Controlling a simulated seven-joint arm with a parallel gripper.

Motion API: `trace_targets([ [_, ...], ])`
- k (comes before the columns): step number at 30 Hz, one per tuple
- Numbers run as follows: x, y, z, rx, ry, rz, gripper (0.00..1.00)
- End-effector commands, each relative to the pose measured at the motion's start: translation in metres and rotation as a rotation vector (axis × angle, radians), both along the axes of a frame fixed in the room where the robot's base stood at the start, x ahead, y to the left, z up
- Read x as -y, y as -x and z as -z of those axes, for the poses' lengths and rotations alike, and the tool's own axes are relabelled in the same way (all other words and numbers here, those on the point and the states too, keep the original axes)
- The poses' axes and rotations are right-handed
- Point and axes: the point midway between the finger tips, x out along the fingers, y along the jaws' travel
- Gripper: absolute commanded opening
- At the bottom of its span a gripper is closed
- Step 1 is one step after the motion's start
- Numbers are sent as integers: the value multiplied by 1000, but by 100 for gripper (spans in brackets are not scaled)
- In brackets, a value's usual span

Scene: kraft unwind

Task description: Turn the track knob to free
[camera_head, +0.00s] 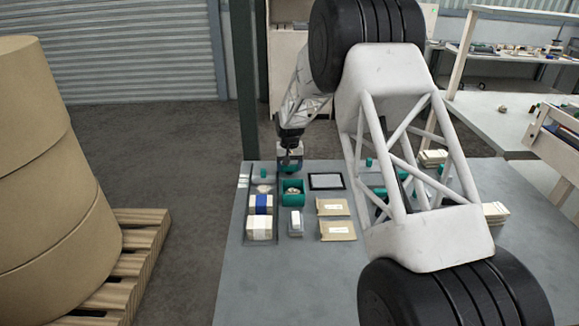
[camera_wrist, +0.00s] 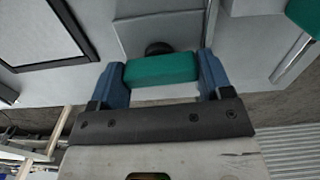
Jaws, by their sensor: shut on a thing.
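In the wrist view, a green bar-shaped knob (camera_wrist: 161,69) lies crosswise between the two blue fingers of my gripper (camera_wrist: 161,74). The fingers are shut on its two ends. A dark round piece (camera_wrist: 158,48) shows just beyond the knob, against a light grey box-like surface (camera_wrist: 150,22). I cannot read any track or free marking. In the head view, my gripper (camera_head: 289,158) is low at the far left edge of the grey table (camera_head: 275,262). The knob is too small and covered to make out there.
Near my gripper are a green bin (camera_head: 292,199) and a dark-framed panel (camera_head: 327,181). Brown envelopes (camera_head: 337,231), a white-banded pack (camera_head: 259,235) and a blue-banded pack (camera_head: 261,204) lie closer. Large brown rolls (camera_head: 50,190) stand on a pallet (camera_head: 145,245) at left.

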Motion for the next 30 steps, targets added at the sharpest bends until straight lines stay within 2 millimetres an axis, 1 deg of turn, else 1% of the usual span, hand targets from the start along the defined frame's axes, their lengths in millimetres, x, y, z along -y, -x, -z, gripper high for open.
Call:
trace_targets([
  [1,0,1,0,-2,0,0,77],
  [5,0,1,0,-2,0,0,97],
  [6,0,1,0,-1,0,0,98],
  [14,0,0,0,0,0,-1,98],
  [19,0,0,-7,1,0,-1,98],
  [23,0,0,-18,1,0,-1,98],
  [30,0,0,-49,1,0,-1,98],
])
